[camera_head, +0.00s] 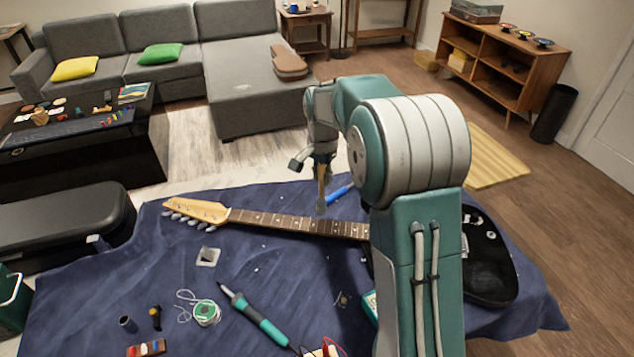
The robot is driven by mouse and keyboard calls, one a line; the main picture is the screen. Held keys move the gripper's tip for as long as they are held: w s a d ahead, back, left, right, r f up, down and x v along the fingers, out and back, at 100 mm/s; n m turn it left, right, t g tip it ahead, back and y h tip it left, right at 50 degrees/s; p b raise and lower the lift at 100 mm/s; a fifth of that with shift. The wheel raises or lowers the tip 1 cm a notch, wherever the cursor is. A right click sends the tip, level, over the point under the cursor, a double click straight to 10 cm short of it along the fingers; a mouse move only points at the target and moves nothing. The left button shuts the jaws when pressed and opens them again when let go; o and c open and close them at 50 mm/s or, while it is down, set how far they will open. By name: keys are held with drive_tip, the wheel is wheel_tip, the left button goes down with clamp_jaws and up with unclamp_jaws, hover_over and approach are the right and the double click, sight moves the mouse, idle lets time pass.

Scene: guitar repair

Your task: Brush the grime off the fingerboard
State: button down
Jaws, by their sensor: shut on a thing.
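The guitar lies on a dark blue cloth (110,275), its pale headstock (196,210) at the left. A stretch around the middle of the visible fingerboard looks darker; I cannot tell if this is grime. My gripper (319,160) is above the fingerboard, shut on a brush (321,186) with a tan handle. The brush points down, almost upright, its lower end at the fingerboard's far edge in the picture. I cannot tell whether it touches.
A blue pen-like item (340,192) lies behind the neck. In front lie a soldering iron (256,316), a solder spool (206,312) and small parts. A black case (60,222) stands left.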

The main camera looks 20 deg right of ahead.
drive_tip(key=shift+r, duration=0.75)
drive_tip(key=shift+a+r, duration=0.2)
drive_tip(key=shift+a, duration=0.25)
drive_tip(key=shift+d, duration=0.4)
drive_tip(key=shift+s, duration=0.1)
